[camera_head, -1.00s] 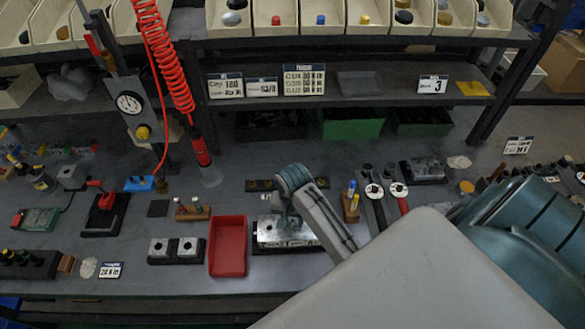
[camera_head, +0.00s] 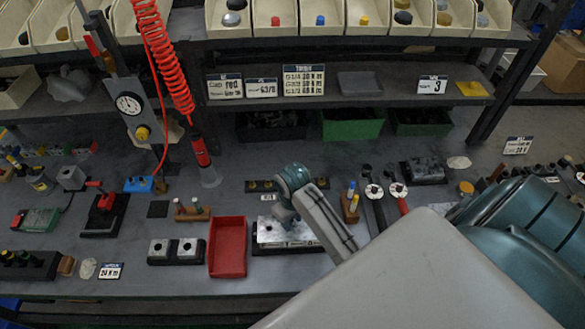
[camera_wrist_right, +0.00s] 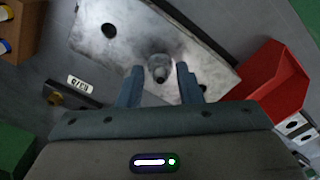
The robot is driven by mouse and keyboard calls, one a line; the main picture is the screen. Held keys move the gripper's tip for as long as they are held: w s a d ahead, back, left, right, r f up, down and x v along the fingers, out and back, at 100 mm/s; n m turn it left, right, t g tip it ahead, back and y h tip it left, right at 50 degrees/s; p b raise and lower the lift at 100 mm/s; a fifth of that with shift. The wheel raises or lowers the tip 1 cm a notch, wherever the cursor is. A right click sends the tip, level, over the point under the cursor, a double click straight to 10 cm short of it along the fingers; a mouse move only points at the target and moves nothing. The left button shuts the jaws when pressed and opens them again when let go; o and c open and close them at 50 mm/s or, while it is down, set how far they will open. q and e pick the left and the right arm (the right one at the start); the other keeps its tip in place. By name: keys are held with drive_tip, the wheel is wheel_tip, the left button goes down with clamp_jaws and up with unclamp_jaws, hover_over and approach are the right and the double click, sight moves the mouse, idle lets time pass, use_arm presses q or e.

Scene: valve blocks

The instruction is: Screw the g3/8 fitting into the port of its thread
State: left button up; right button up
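The valve block (camera_head: 268,232) is a pale metal plate on a dark base at the middle of the bench. In the right wrist view, the block (camera_wrist_right: 205,62) shows dark round ports. A grey cylindrical fitting (camera_wrist_right: 160,68) stands on the block, between the two fingers; how deep it sits in a port cannot be told. My right gripper (camera_wrist_right: 160,88) is open, one finger on each side of the fitting, with narrow gaps. In the head view, my right gripper (camera_head: 284,215) is over the block, hiding part of it. My left gripper is not in view.
A red tray (camera_head: 228,247) lies just left of the block. Behind is a dark rack (camera_head: 260,186) with brass pieces; its label (camera_wrist_right: 78,82) shows in the wrist view. A wooden holder (camera_head: 350,207) stands right of the gripper. Bench room in front is clear.

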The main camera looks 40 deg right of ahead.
drive_tip(key=shift+n, duration=0.8)
clamp_jaws()
drive_tip(key=m, duration=1)
drive_tip(key=shift+m, duration=0.3)
drive_tip(key=m, duration=0.5)
drive_tip(key=shift+a, duration=0.1)
drive_tip(key=m, duration=0.6)
drive_tip(key=shift+f, duration=0.1)
